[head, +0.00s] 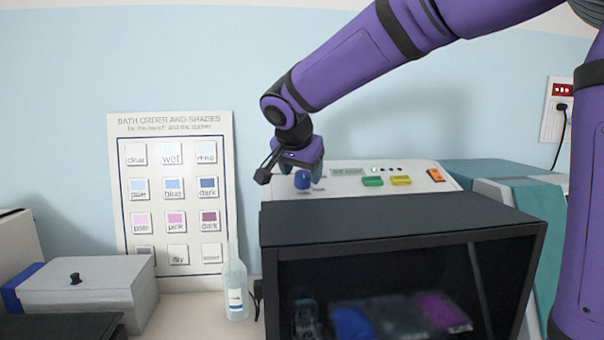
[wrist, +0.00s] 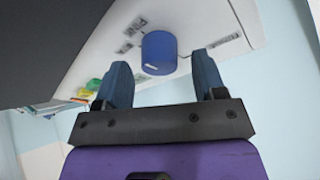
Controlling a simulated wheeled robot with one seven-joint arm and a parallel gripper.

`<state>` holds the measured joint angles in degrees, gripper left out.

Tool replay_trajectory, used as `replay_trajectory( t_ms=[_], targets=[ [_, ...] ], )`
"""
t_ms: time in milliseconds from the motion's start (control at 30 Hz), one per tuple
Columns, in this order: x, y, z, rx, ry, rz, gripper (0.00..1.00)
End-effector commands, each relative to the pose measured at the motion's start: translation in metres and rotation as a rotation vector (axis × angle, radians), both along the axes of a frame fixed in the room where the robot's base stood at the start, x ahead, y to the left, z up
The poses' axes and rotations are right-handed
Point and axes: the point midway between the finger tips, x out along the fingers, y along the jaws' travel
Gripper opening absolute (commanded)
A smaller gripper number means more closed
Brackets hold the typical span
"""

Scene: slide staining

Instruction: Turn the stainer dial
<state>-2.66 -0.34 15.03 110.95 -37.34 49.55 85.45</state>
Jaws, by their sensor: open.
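The stainer dial is a blue round knob (head: 302,181) on the sloped white panel of the stainer (head: 335,183). In the wrist view the dial (wrist: 159,53) shows a small white mark on its face and dark labels around it. My gripper (head: 302,178) is at the panel, over the dial. In the wrist view its two blue-grey fingers (wrist: 162,78) are spread apart, with the dial between and a little beyond the tips. I cannot tell whether either finger touches the dial.
The panel also has a green button (head: 372,181), a yellow button (head: 401,180), an orange switch (head: 436,175) and a small display (head: 347,172). A dark open-fronted box (head: 400,222) stands in front. A bottle (head: 235,285) and a grey lidded box (head: 90,290) are at left, below a chart (head: 172,125).

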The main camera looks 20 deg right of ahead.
Motion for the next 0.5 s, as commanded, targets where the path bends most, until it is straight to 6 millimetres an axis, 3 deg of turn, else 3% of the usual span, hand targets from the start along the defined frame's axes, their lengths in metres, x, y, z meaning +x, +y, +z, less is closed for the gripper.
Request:
replay_trajectory(
  t_ms=[300, 500],
  targets=[
    [-0.030, 0.020, 0.048, 0.002, -0.005, 0.003, 0.64],
    [-0.044, 0.028, 0.069, 0.001, -0.003, 0.002, 0.64]
  ],
)
